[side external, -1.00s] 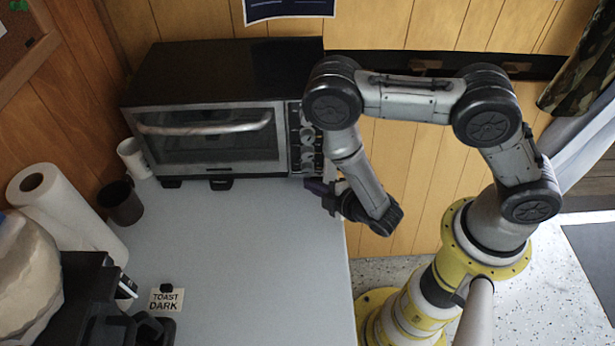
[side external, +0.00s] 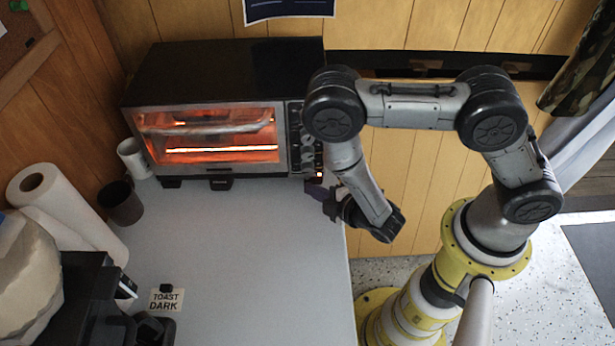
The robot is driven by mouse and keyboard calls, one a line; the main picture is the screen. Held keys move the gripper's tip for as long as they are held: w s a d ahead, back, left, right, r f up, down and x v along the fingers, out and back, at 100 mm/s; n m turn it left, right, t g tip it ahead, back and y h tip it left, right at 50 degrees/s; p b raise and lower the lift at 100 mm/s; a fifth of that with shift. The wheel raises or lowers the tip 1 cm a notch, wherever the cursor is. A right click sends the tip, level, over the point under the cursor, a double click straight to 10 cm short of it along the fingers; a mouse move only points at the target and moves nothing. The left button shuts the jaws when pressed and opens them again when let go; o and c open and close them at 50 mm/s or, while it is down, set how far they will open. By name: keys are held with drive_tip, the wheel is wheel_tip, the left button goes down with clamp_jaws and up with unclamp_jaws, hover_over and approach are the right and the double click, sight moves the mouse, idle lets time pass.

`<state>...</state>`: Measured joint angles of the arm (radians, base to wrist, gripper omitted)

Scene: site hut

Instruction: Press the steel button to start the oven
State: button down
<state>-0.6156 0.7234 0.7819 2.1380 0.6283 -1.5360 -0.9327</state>
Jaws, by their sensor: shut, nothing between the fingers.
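The toaster oven (side external: 215,75) stands at the back of the grey counter, with a black top and a glass door. Its inside glows orange, with bright heating bars behind the door. The control panel (side external: 306,140) with its knobs is on the oven's right side. The steel button cannot be made out. I cannot tell whether the fingertips touch the panel.
A white mug (side external: 133,158) and a dark cup (side external: 121,202) stand left of the oven. A paper towel roll (side external: 65,210) and a black machine (side external: 95,300) are at the left. The counter's middle (side external: 255,250) is clear.

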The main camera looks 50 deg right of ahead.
drive_tip(key=shift+a, duration=0.1)
drive_tip(key=shift+s+a, duration=1.7)
drive_tip(key=shift+s, duration=0.05)
